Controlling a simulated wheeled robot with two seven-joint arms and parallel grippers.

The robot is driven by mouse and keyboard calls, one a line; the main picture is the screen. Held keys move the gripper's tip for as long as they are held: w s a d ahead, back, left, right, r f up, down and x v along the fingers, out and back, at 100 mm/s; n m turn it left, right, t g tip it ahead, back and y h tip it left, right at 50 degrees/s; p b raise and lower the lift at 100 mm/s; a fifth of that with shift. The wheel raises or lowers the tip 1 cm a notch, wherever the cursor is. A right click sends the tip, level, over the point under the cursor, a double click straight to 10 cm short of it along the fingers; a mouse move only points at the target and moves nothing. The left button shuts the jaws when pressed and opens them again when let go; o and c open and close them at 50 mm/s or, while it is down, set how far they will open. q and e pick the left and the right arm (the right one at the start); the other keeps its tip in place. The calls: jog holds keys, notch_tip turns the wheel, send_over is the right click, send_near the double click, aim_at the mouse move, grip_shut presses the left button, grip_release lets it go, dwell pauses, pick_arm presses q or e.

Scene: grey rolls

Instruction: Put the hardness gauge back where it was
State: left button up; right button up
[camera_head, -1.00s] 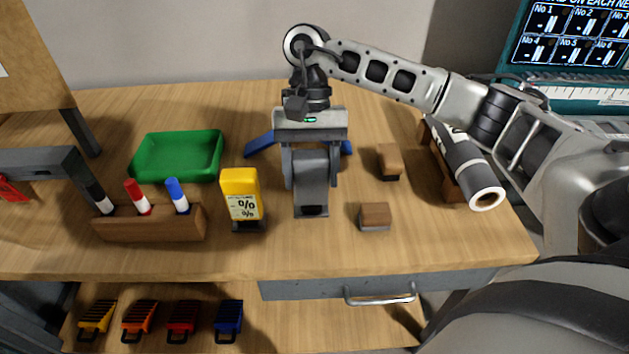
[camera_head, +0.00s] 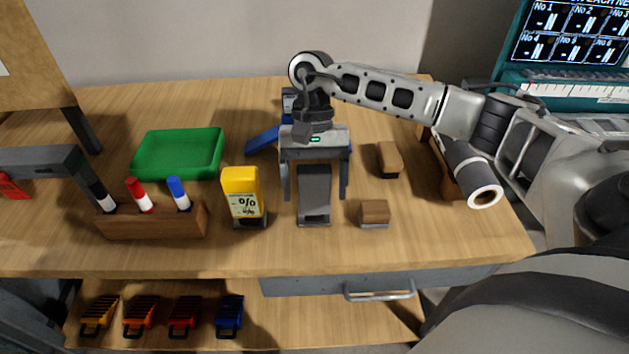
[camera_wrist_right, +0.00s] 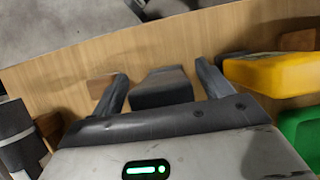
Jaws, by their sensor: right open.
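A dark grey device (camera_head: 314,192), which I take to be the hardness gauge though I cannot be sure, stands on the bench near the middle. My right gripper (camera_head: 316,196) is open, with one finger on each side of it. The wrist view shows the dark device (camera_wrist_right: 162,88) between the two fingers, with a gap on both sides. Its far part is hidden behind the palm. A yellow meter (camera_head: 243,195) marked with % signs stands just left of the gripper. My left gripper is not in view.
A green tray (camera_head: 178,153) and a wooden marker holder (camera_head: 152,222) are at the left. Two small wood-topped blocks (camera_head: 374,213) (camera_head: 389,160) lie to the right. A grey roll (camera_head: 470,178) is farther right. Blue parts (camera_head: 263,139) show behind the gripper.

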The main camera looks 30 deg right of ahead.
jog(key=shift+r, duration=0.15)
jog(key=b+v, duration=0.1)
jog(key=v, duration=0.6)
jog(key=shift+w+r, duration=0.1)
jog(key=shift+r, duration=0.05)
jog(key=shift+v, duration=2.35)
